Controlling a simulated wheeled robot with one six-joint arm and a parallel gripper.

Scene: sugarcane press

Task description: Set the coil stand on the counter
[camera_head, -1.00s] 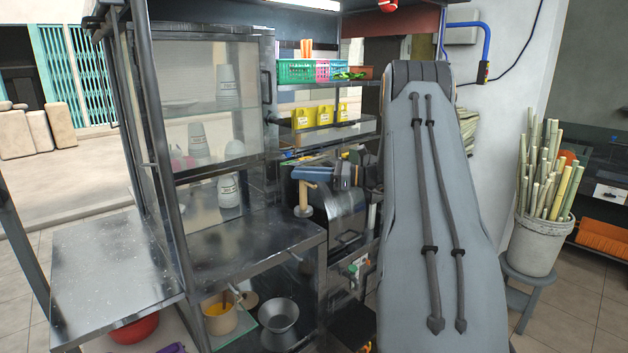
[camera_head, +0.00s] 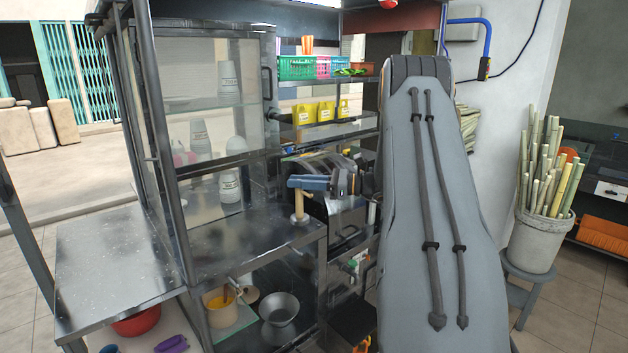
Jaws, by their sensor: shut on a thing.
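The coil stand (camera_head: 299,207) is a pale wooden post with a round base, held upright at the right end of the metal counter (camera_head: 245,237). Its base appears at or just above the counter top, near the right corner; I cannot tell whether it touches. My gripper (camera_head: 300,184), with blue-grey fingers, is shut around the upper part of the post, reaching in from the right. The post's top is hidden by the fingers.
A shelf below holds a metal bowl (camera_head: 279,309) and a yellow-filled pot (camera_head: 221,309). A bucket of sugarcane (camera_head: 540,243) stands at right. The counter's middle is clear.

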